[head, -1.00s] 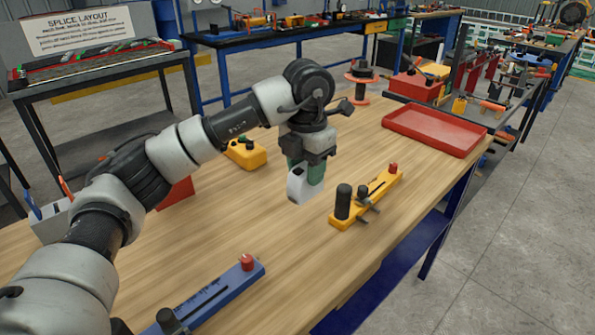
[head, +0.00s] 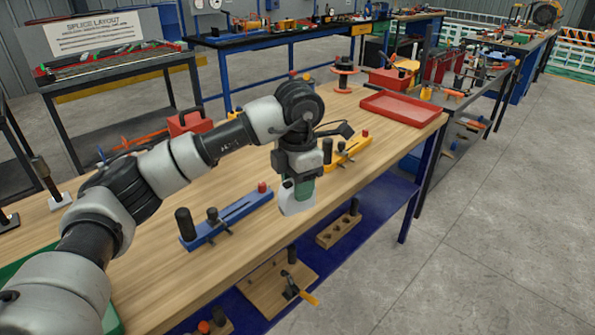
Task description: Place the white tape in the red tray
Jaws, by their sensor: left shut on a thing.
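The white tape (head: 296,203) is a small white piece at the lower end of my left gripper (head: 300,183). The gripper points down and is shut on it, with a green part beside the white. They are in the air, in line with the table's front edge in the head view. The red tray (head: 424,119) lies at the far right end of the wooden table, shallow and seemingly empty. The gripper is nearer to me and left of it, well apart. My right gripper is not in view.
On the wooden table (head: 160,275), a blue jig (head: 235,212) with dark posts and a yellow jig (head: 352,148) are near the gripper. Below the front edge is a blue shelf (head: 375,200) with wooden blocks.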

